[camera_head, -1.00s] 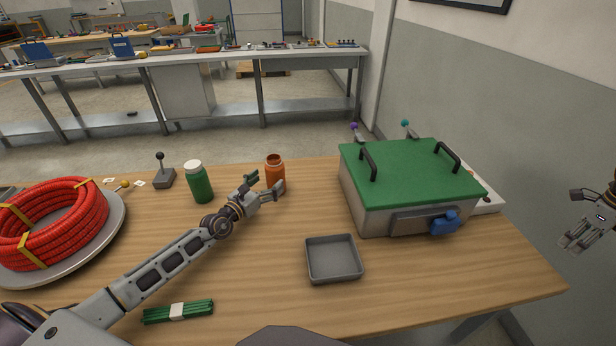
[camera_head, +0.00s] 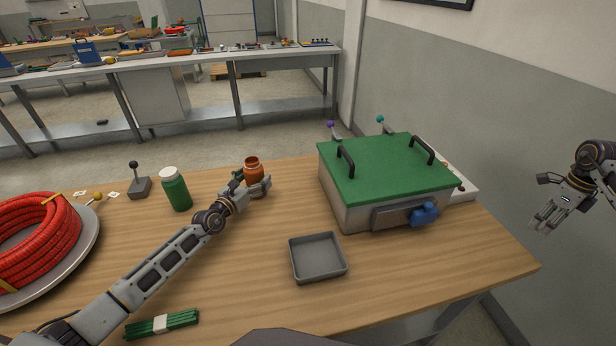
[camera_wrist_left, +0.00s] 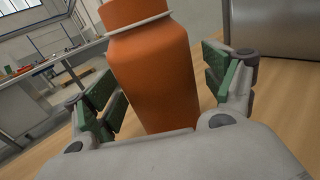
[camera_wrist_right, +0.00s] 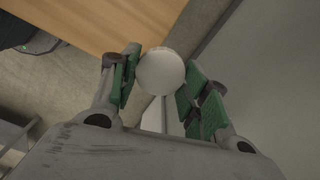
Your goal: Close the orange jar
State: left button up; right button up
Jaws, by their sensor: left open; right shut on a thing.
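The orange jar (camera_head: 253,168) stands upright and open-topped at the far edge of the table. My left gripper (camera_head: 251,182) is open, with its fingers either side of the jar's body. In the left wrist view the jar (camera_wrist_left: 150,75) fills the space between the green pads, with gaps visible at its sides. My right gripper (camera_head: 545,205) is out past the table's right edge. In the right wrist view it is shut on a round white lid (camera_wrist_right: 161,71). The lid is hard to make out in the head view.
A green bottle with a white cap (camera_head: 175,190) and a joystick (camera_head: 139,185) stand left of the jar. A green-lidded box (camera_head: 385,175) stands right. A grey tray (camera_head: 318,258), green sticks (camera_head: 162,324) and red conduit coil (camera_head: 40,240) are also on the table.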

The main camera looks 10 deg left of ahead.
pick_arm(q)
jog(key=c, duration=1.3)
jog(key=shift+r, duration=0.25)
jog(key=shift+c, duration=0.2)
pick_arm(e)
jog(key=shift+r, duration=0.1)
